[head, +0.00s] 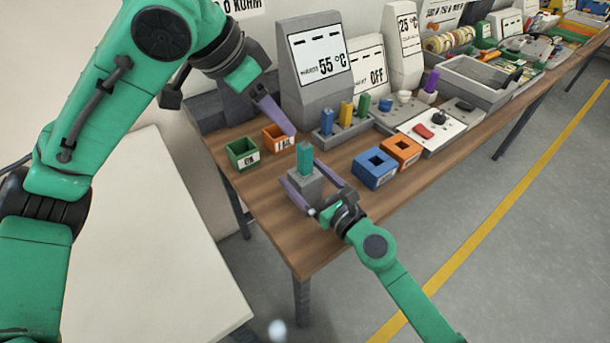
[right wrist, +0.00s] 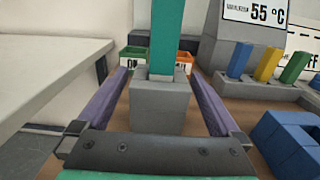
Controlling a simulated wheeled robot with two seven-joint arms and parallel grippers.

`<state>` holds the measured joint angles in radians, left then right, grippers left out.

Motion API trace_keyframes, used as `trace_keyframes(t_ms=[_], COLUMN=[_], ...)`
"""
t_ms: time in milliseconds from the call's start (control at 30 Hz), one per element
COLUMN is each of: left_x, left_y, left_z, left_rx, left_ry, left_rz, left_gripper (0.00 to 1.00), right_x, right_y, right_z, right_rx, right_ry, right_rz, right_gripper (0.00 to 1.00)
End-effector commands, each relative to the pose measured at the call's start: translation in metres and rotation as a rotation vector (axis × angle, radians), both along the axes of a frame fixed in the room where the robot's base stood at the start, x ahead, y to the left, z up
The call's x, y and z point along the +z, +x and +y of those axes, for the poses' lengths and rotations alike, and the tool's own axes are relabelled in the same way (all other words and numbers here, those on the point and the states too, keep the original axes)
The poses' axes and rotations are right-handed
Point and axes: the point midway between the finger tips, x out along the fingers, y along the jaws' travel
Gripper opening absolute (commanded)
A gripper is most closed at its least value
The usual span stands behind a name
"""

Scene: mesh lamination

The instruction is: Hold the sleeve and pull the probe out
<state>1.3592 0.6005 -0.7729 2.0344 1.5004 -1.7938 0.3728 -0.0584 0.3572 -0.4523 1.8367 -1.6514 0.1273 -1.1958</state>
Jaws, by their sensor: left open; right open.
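A teal probe (head: 304,160) stands upright in a grey block-shaped sleeve (head: 305,187) near the table's front left. In the right wrist view the probe (right wrist: 167,40) rises from the top of the sleeve (right wrist: 158,105). My right gripper (head: 301,173) is open, with one purple finger on either side of the sleeve. The right wrist view shows gaps between the fingers and the sleeve. My left gripper (head: 290,130) is open and empty, just above and behind the probe, apart from it. Its fingers overlap in the head view. The probe's lower end is hidden inside the sleeve.
A green OK bin (head: 242,153) and an orange FAIL bin (head: 278,138) stand behind left. Blue (head: 374,168) and orange (head: 401,149) square blocks with holes sit to the right. A 55 °C display (head: 320,68) and a rack of coloured pegs (head: 346,114) stand behind.

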Motion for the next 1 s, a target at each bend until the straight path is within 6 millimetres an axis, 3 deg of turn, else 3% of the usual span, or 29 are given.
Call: trace_keyframes(t_ms=[233, 267, 500, 533, 700, 1000], left_x=[0.0000, 0.0000, 0.0000, 0.0000, 0.0000, 0.0000], left_y=[0.0000, -0.0001, -0.0001, -0.0001, -0.0001, 0.0000], left_z=[-0.0001, -0.0001, -0.0001, -0.0001, -0.0001, 0.0000], left_rx=[0.000, 0.000, 0.000, 0.000, 0.000, 0.000], left_ry=[0.000, 0.000, 0.000, 0.000, 0.000, 0.000], left_rz=[0.000, 0.000, 0.000, 0.000, 0.000, 0.000], left_gripper=[0.50, 0.50, 0.50, 0.50, 0.50, 0.50], right_x=[-0.0006, -0.0006, -0.0004, -0.0004, -0.0004, -0.0004], right_y=[0.0020, 0.0020, 0.0018, 0.0018, 0.0018, 0.0017], right_z=[0.0018, 0.0018, 0.0016, 0.0016, 0.0016, 0.0015], right_rx=[0.001, 0.001, 0.001, 0.001, 0.001, 0.001], right_ry=[0.000, 0.000, 0.000, 0.000, 0.000, 0.001], right_rz=[0.002, 0.002, 0.001, 0.001, 0.001, 0.002], right_gripper=[1.00, 0.96, 0.04, 0.65, 0.00, 0.00])
